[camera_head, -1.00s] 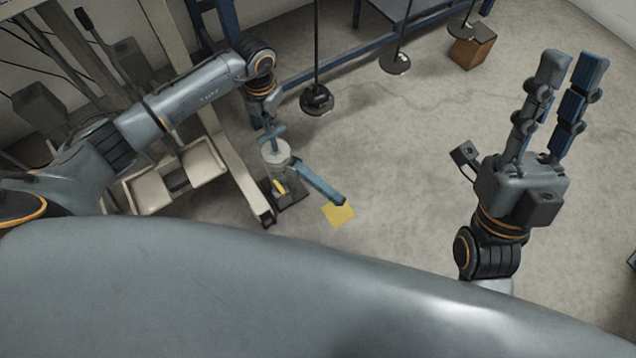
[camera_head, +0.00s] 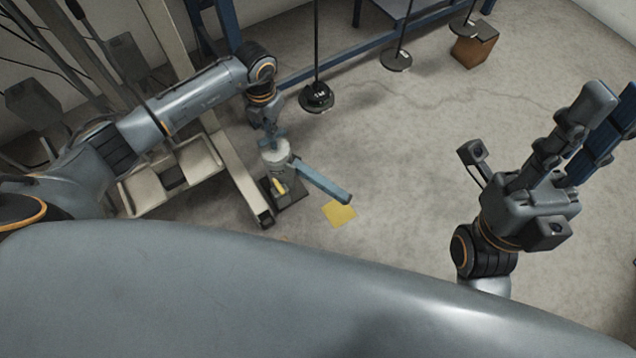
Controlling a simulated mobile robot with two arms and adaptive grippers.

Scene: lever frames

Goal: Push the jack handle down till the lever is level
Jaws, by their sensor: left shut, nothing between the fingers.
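The jack has a pale grey round top (camera_head: 275,149) on a dark base (camera_head: 292,193). A blue bar-shaped handle (camera_head: 324,182) runs from it toward the lower right. From this steep view I cannot tell how far the handle tilts. My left gripper (camera_head: 270,142) is shut and empty, pointing down at the jack's round top and partly covering it. Whether it touches is not clear. It is at the opposite end from the handle's free tip. My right gripper (camera_head: 610,97) is open and empty at the far right, fingers up, well away from the jack.
A yellow square (camera_head: 339,213) lies on the floor by the handle's tip. A pale metal frame (camera_head: 236,172) stands close left of the jack. The middle floor is clear.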

